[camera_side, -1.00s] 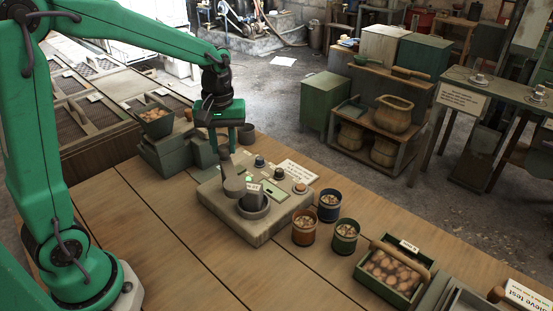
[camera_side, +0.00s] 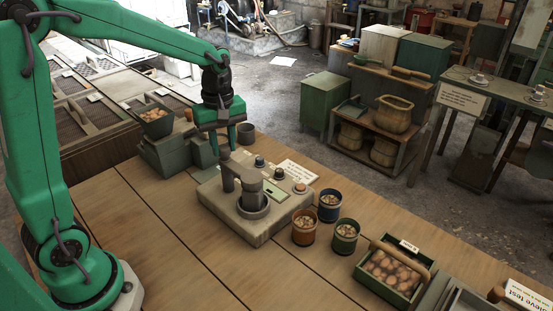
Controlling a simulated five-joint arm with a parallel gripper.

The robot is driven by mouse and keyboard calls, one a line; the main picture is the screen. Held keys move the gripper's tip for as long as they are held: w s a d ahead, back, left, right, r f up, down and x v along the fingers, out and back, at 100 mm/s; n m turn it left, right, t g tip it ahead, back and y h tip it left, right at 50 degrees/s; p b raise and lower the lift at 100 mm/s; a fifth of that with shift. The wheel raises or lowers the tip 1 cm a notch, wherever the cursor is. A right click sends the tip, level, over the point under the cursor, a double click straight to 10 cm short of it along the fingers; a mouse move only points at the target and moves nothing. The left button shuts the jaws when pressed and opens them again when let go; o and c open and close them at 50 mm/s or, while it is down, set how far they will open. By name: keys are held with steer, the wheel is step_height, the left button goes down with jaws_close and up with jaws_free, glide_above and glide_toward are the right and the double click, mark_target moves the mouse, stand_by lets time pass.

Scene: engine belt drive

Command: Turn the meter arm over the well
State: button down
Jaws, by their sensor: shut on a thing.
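The meter is a pale grey block (camera_side: 245,229) on the wooden bench, with a round well (camera_side: 266,207) in its top. The grey meter arm (camera_side: 237,171) reaches from an upright post (camera_side: 226,180) at the block's back left. Its thick round head (camera_side: 251,184) stands over the well and hides much of the opening. I cannot tell whether it is exactly centred. My green gripper (camera_side: 223,145) points down above the post and is shut on the upper part of the meter arm. The exact contact is too small to see.
Small knobs (camera_side: 259,161) and a white label card (camera_side: 296,170) are at the block's back. Several cups of beans, including a blue one (camera_side: 329,214), stand to its right, near a green bean box (camera_side: 365,290). The bench at front left is clear.

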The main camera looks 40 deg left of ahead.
steer(key=c, duration=1.1)
jaws_free()
steer(key=shift+r, duration=0.1)
steer(key=shift+r, duration=3.8)
steer(key=shift+s+r, duration=0.1)
